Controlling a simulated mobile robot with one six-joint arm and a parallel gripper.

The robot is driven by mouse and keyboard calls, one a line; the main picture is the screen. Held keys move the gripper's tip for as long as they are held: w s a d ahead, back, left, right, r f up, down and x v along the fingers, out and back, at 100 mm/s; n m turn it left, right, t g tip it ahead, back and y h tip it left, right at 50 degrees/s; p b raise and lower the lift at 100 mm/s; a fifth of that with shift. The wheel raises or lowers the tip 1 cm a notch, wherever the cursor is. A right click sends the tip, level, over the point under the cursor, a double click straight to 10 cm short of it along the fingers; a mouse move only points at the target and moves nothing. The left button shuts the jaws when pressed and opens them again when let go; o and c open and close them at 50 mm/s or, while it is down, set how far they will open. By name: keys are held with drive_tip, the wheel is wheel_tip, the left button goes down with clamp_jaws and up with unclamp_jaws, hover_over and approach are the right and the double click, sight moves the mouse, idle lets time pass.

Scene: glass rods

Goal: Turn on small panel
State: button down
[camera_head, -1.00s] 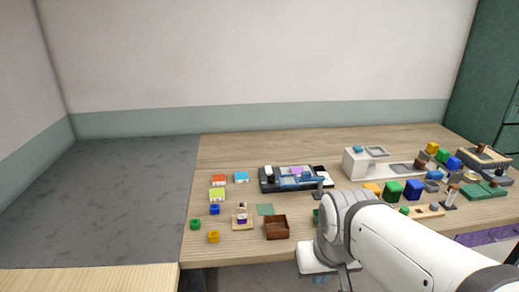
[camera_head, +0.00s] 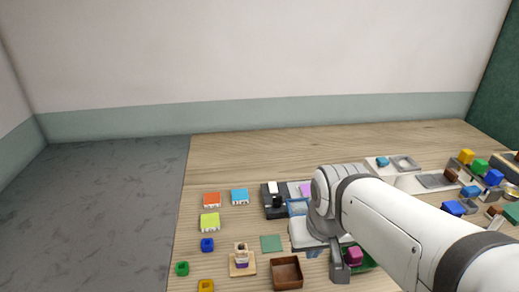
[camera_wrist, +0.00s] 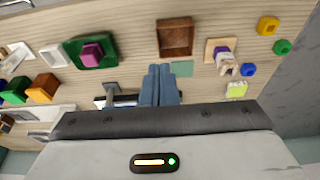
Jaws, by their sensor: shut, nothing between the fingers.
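A dark, tray-like panel unit (camera_head: 272,209) with white, black, blue and purple parts stands mid-table in the head view; my arm hides its right side. I cannot tell for certain which item is the small panel. My gripper (camera_wrist: 159,72) shows in the wrist view, its blue-grey fingers together and empty, above the table by the green mat (camera_wrist: 181,69). A grey upright piece (camera_wrist: 111,93) shows left of the fingers. The gripper body hides what lies below it there. In the head view the fingertips cannot be made out clearly.
Red (camera_head: 211,200), blue (camera_head: 239,196) and lime (camera_head: 209,222) tiles lie left of the unit. A brown box (camera_head: 286,272) and a green tray (camera_wrist: 70,57) with a magenta cube (camera_wrist: 92,54) are near the front. Several coloured blocks crowd the right. The table's back strip is clear.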

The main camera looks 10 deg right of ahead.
drive_tip(key=shift+a, duration=0.1)
drive_tip(key=w+r+p, duration=0.1)
drive_tip(key=w+r, duration=0.3)
drive_tip(key=w, duration=0.5)
drive_tip(key=g+p, duration=0.1)
drive_tip(key=p, duration=0.2)
hover_over(273, 184)
drive_tip(key=s, duration=0.3)
drive_tip(key=f, duration=0.3)
drive_tip(key=shift+w+a+f, duration=0.1)
drive_tip(key=shift+w, duration=0.1)
drive_tip(key=f+p, duration=0.1)
drive_tip(key=f, duration=0.3)
drive_tip(key=w+f+p, duration=0.1)
drive_tip(key=f, duration=0.4)
drive_tip(key=w+f, duration=0.1)
drive_tip(key=f, duration=0.3)
drive_tip(key=shift+w+f+p, duration=0.1)
drive_tip(key=shift+f+p, duration=0.3)
